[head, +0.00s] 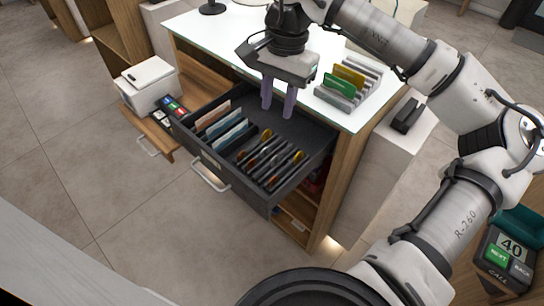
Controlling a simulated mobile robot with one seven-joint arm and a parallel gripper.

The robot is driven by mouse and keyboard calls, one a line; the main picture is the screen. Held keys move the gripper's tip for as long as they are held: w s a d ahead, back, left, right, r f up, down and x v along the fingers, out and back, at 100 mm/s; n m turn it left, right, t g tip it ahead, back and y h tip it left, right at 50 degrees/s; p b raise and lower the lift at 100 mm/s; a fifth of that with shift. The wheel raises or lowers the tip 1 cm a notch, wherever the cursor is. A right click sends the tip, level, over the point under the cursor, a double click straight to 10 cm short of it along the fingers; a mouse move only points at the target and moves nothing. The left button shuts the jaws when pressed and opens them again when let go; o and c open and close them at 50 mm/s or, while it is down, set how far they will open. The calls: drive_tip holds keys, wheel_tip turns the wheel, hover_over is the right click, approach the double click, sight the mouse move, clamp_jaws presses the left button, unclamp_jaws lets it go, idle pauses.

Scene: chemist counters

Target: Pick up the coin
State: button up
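An open dark drawer (303,124) of the counter holds several upright dark dividers at its right front. Several small gold-orange round edges, which look like coins, stick up among them, one at the back (266,134) and one at the right (298,156). I cannot tell which one the task means. My gripper (278,112) points down above the bare back part of the drawer, behind the dividers. Its two purple fingers are apart with nothing visible between them. Its height above the drawer floor is hard to tell.
Banknotes (213,116) stand in the drawer's left compartments. The white countertop (215,45) behind carries a card rack (349,83) with green and yellow cards. A white printer (149,85) and a card terminal (174,106) are at the left. The floor in front is clear.

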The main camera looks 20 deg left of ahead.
drive_tip(key=p, duration=0.2)
hover_over(275, 157)
drive_tip(key=w, duration=0.1)
drive_tip(key=f, duration=0.7)
drive_tip(key=shift+w+d+f, duration=0.15)
drive_tip(key=shift+d+f, duration=0.1)
drive_tip(key=shift+f, duration=0.1)
drive_tip(key=shift+s+a+f+p, duration=0.15)
drive_tip(key=shift+f+p, duration=0.15)
drive_tip(key=shift+f, duration=0.7)
drive_tip(key=shift+s+f+p, duration=0.2)
drive_tip(key=shift+f+p, duration=0.1)
drive_tip(key=shift+f, duration=0.7)
drive_tip(key=shift+s+a+f+p, duration=0.15)
drive_tip(key=shift+f+p, duration=0.15)
drive_tip(key=shift+f, duration=0.7)
drive_tip(key=shift+c, duration=0.3)
clamp_jaws()
